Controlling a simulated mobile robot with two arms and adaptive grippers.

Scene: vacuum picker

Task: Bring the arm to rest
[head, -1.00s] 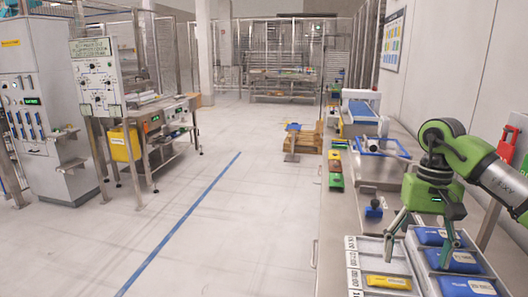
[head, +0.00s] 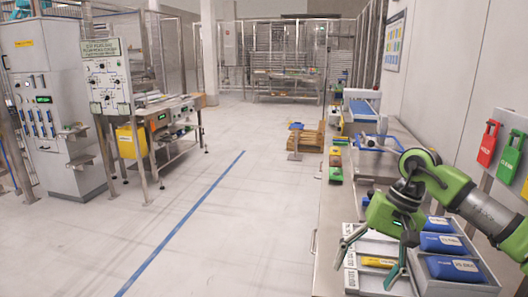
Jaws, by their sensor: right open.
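My right gripper (head: 367,274) hangs from the green and grey arm that comes in from the right. Its two dark green fingers are spread wide with nothing held between them. It is tilted, over the left part of a divided tray (head: 420,280) on the steel bench. One fingertip is near the tray's left labelled edge and the other near a yellow pack (head: 379,262). I cannot tell whether the fingers touch the tray. Several blue packs (head: 453,269) lie in the tray's right column. My left gripper is out of view.
The steel bench (head: 335,225) runs along the right wall, with a blue-topped device (head: 362,110) at its far end. Red (head: 488,143) and green (head: 512,155) tags hang at the right. The floor left of the bench is clear around the blue line (head: 190,215).

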